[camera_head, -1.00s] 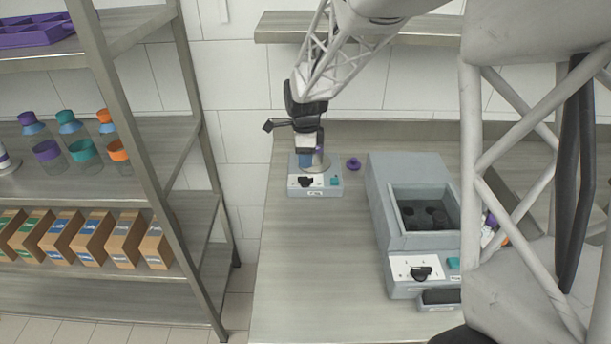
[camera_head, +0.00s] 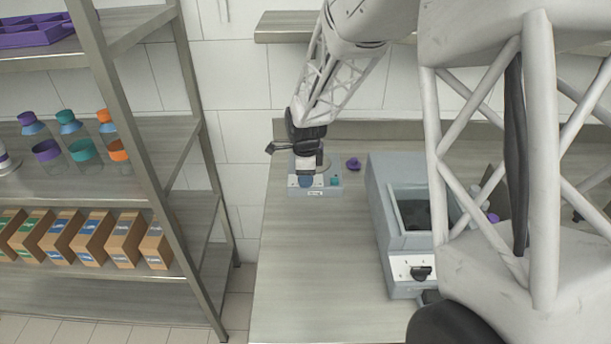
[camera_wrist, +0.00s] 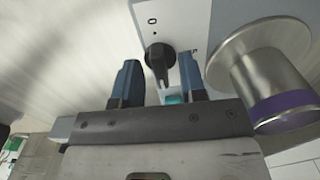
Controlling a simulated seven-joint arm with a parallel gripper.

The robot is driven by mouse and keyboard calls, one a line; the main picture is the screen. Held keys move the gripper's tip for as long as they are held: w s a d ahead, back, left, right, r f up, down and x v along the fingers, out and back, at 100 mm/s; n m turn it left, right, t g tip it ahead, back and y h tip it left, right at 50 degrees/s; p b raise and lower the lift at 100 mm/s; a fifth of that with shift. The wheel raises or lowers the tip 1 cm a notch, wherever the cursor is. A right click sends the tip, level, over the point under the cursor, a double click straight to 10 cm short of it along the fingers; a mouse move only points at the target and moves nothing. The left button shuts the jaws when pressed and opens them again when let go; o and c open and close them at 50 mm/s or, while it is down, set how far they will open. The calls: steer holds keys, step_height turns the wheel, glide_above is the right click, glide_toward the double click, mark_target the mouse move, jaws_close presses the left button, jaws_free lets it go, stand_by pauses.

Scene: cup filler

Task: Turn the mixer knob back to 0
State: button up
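The mixer (camera_head: 329,190) is the small grey unit at the back of the table, with a white front panel. Its black knob (camera_wrist: 160,58) shows in the wrist view on the white panel, beside a small 0 mark. My gripper (camera_wrist: 160,78) is open, with one blue finger on each side of the knob's lower end. Whether the fingers touch the knob cannot be told. In the head view my gripper (camera_head: 306,181) is low in front of the mixer panel and hides the knob. A metal cup with a purple band (camera_wrist: 265,85) stands at the right in the wrist view.
A teal button (camera_wrist: 175,99) sits near the fingers. A purple object (camera_head: 353,164) lies right of the mixer. A larger grey machine (camera_head: 381,215) with its own black knob (camera_head: 420,273) stands to the right, partly behind my arm. The front left tabletop (camera_head: 310,270) is clear.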

jaws_close()
